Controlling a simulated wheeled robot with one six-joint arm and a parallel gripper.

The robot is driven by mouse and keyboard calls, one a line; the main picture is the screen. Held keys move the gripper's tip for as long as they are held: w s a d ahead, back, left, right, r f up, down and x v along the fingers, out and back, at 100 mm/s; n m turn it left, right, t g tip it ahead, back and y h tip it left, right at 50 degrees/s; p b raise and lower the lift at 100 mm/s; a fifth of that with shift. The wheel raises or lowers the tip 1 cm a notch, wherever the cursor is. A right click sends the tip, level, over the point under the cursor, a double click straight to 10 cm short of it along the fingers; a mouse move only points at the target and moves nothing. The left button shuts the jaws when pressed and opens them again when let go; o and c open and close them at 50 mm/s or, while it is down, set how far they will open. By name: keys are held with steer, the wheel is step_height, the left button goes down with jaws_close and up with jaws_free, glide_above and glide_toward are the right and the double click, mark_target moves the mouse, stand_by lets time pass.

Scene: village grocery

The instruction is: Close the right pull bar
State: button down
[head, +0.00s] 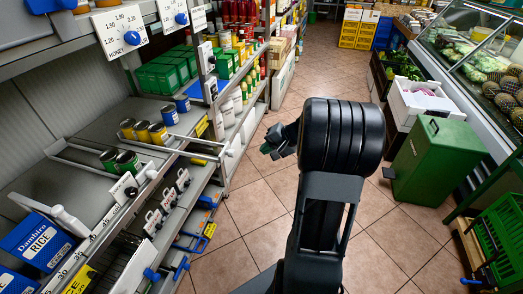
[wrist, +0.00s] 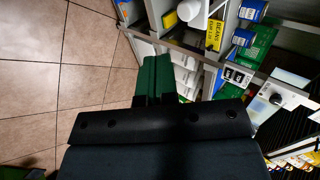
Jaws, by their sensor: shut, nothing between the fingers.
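Thin pale metal rails run across the left shelf in the head view. The right one, which I take for the right pull bar (head: 184,152), sticks out past the shelf's front edge near a yellow piece. Another rail (head: 84,168) lies to its left. My gripper (head: 266,148) is over the aisle, right of the bar's outer end and apart from it. In the wrist view, its green fingers (wrist: 155,76) are together and empty, pointing towards the shelving. I cannot pick out the bar surely in the wrist view.
Cans (head: 128,162) stand among the rails, and blue handles (head: 181,268) stick out below. Green boxes (head: 157,78) are farther along the shelf. A green bin (head: 432,160) and a white crate (head: 420,102) stand at right. The tiled aisle floor (head: 258,200) is clear.

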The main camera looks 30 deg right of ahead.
steer(key=w+a+f, duration=0.5)
steer(key=w+a, duration=0.1)
steer(key=shift+w+a, duration=0.25)
steer(key=shift+w, duration=0.15)
